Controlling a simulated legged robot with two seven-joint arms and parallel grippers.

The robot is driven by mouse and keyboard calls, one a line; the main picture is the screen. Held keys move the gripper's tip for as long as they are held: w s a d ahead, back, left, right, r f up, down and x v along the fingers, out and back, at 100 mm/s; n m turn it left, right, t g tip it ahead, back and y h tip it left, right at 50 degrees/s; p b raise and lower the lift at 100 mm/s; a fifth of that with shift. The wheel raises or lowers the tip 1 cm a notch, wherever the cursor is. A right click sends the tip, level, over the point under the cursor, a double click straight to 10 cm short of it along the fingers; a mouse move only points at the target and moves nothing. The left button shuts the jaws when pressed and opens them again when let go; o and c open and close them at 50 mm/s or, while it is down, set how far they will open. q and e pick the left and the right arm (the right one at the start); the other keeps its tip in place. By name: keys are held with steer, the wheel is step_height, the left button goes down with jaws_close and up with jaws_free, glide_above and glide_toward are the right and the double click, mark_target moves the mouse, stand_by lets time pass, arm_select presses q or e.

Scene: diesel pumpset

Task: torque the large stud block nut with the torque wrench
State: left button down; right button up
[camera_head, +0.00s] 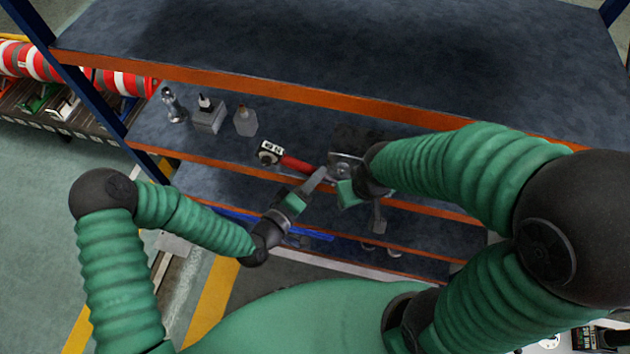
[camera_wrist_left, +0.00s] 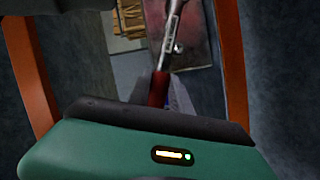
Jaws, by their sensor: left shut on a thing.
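The torque wrench has a red handle (camera_head: 297,164) and a black-and-white end, lying over the middle shelf in the head view. In the left wrist view, its red grip (camera_wrist_left: 158,90) runs up into a metal shaft. My left gripper (camera_head: 322,176) is shut on the wrench beside the red part; its fingers partly hide the hold. A grey metal piece (camera_head: 344,164), perhaps the stud block, shows just right of the left fingers. My right gripper (camera_head: 362,205) is close by on the right; its jaws are not clear. I cannot make out the large nut.
Several small bottles and a metal part (camera_head: 173,104) stand on the middle shelf (camera_head: 295,130) at left. The upper shelf's orange edge (camera_head: 270,90) overhangs behind my grippers. A blue bar (camera_head: 300,229) lies on a lower shelf.

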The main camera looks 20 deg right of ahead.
arm_select(q)
steer(key=f+n+b, duration=0.1)
steer(key=b, duration=0.1)
steer(key=a+f+n+h+b, duration=0.1)
steer(key=f+b, duration=0.1)
steer(key=b, duration=0.1)
steer(key=w+f+n+b, duration=0.1)
steer(key=f+n+b, duration=0.1)
steer(key=shift+a+t+h+b, duration=0.25)
steer(key=shift+t+h+b, duration=0.05)
steer(key=shift+t+b, duration=0.1)
arm_select(e)
steer(key=s+x, duration=0.2)
steer(key=x, duration=0.6)
steer(key=shift+f, duration=0.45)
arm_select(q)
steer(key=shift+d, duration=0.1)
steer(key=shift+s+d+f, duration=0.1)
steer(key=shift+d, duration=0.3)
arm_select(e)
steer(key=shift+d+f, duration=0.15)
steer(key=shift+d, duration=0.15)
arm_select(q)
steer(key=shift+a, duration=0.15)
arm_select(e)
steer(key=shift+a, duration=0.2)
